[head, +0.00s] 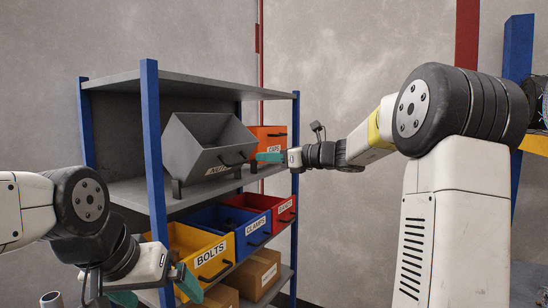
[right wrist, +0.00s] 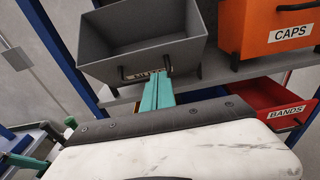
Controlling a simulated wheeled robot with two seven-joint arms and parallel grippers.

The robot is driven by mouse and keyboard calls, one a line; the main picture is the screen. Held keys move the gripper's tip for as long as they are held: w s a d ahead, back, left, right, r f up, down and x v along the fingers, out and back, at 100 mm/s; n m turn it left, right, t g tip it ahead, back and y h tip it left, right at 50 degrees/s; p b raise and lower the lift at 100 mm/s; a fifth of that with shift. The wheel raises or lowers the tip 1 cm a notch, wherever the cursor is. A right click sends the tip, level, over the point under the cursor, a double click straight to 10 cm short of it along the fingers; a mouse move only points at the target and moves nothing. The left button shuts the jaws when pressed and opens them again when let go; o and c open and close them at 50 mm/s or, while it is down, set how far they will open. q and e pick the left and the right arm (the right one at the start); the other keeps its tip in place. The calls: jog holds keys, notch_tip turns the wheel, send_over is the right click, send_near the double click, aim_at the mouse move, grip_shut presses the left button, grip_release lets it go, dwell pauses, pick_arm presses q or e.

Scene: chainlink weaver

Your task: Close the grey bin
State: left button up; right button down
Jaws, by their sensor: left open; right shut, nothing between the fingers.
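The grey bin (head: 188,148) stands on the middle shelf, open at the top, its front jutting out past the shelf edge. It looks empty. Its dark handle (head: 233,160) and partly hidden label are on the front. The bin also fills the top of the right wrist view (right wrist: 140,30). My right gripper (head: 268,157) is shut and empty, just in front of the bin's front at the right. In the right wrist view its teal fingertips (right wrist: 160,80) overlap the label near the handle; contact cannot be told. My left gripper (head: 156,290) is open and empty, low by the yellow bin.
An orange CAPS bin (head: 268,136) stands right of the grey bin. Yellow BOLTS (head: 211,260), blue CLAMPS (head: 256,227) and red BANDS (head: 285,205) bins stick out below. A blue post (head: 153,150) stands at left front. Cardboard boxes (head: 259,274) sit at the bottom.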

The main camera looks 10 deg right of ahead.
aim_at(241, 147)
jog(key=shift+w+a+r, duration=0.4)
jog(key=shift+w+a, duration=0.1)
jog(key=shift+a, duration=0.15)
jog(key=shift+w+a+r, duration=0.4)
jog(key=shift+w+a, duration=0.05)
jog(key=shift+a, duration=0.25)
jog(key=shift+w+a+r, duration=0.4)
jog(key=shift+w+a, duration=0.1)
jog(key=shift+a, duration=0.15)
jog(key=shift+r, duration=0.1)
